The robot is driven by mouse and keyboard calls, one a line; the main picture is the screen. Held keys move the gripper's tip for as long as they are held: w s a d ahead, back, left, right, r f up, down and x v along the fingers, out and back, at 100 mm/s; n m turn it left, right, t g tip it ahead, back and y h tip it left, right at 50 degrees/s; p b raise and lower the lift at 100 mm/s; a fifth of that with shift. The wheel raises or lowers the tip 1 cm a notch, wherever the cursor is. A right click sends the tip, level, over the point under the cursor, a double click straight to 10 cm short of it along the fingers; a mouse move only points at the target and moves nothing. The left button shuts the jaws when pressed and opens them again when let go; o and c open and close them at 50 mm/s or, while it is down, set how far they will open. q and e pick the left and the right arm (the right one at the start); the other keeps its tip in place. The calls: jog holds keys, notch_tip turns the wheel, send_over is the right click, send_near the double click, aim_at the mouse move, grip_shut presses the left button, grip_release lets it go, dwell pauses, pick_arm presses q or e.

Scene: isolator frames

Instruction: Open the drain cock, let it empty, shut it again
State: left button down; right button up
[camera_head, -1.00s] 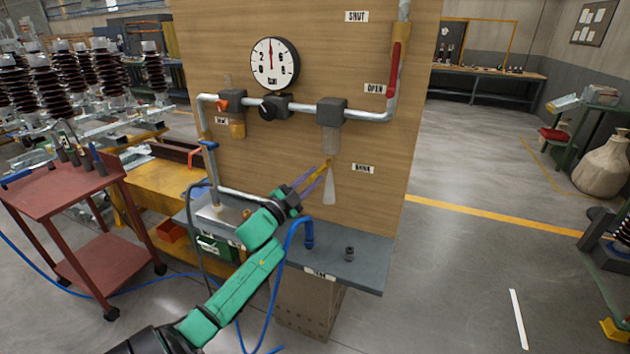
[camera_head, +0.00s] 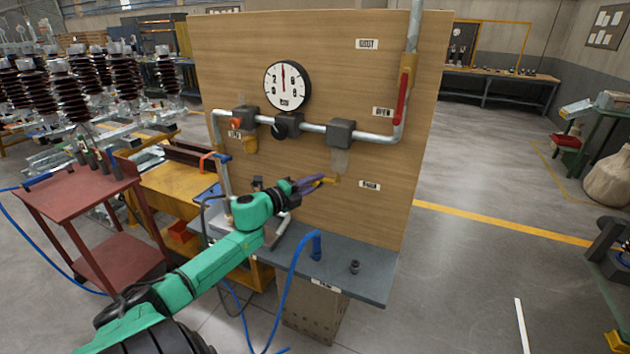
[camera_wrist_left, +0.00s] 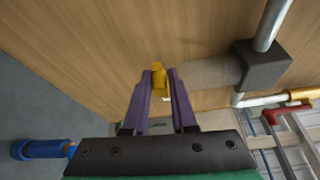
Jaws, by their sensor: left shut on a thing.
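The yellow drain cock (camera_head: 328,181) sits under the clear bowl (camera_head: 340,161) of the right-hand unit on the wooden panel. My left gripper (camera_head: 322,180) comes in from the left with its purple fingers shut on the cock. The left wrist view shows the yellow cock (camera_wrist_left: 158,76) between the two fingers (camera_wrist_left: 160,88), with the bowl (camera_wrist_left: 207,73) to its right. No spray shows below the bowl. The fingers partly hide the cock's lever. My right gripper is not in view.
A red-handled valve (camera_head: 403,95) is on the right pipe by the OPEN label. The gauge (camera_head: 287,85) needle points up. A blue hose (camera_head: 290,290) curves up to the grey shelf (camera_head: 350,285) below my left arm. A red cart (camera_head: 75,195) stands at left.

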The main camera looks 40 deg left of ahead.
pick_arm(q)
jog(key=shift+d+f+m, duration=0.1)
jog(key=shift+m, duration=0.2)
jog(key=c, duration=0.8)
grip_release()
jog(key=shift+o, duration=0.2)
jog(key=shift+s, duration=0.1)
jog(key=s+r, duration=0.1)
jog(key=s, duration=1.3)
jog(key=shift+s+a+r+b, duration=0.15)
jog(key=shift+a+r+b, duration=0.1)
jog(key=shift+a+b, duration=0.05)
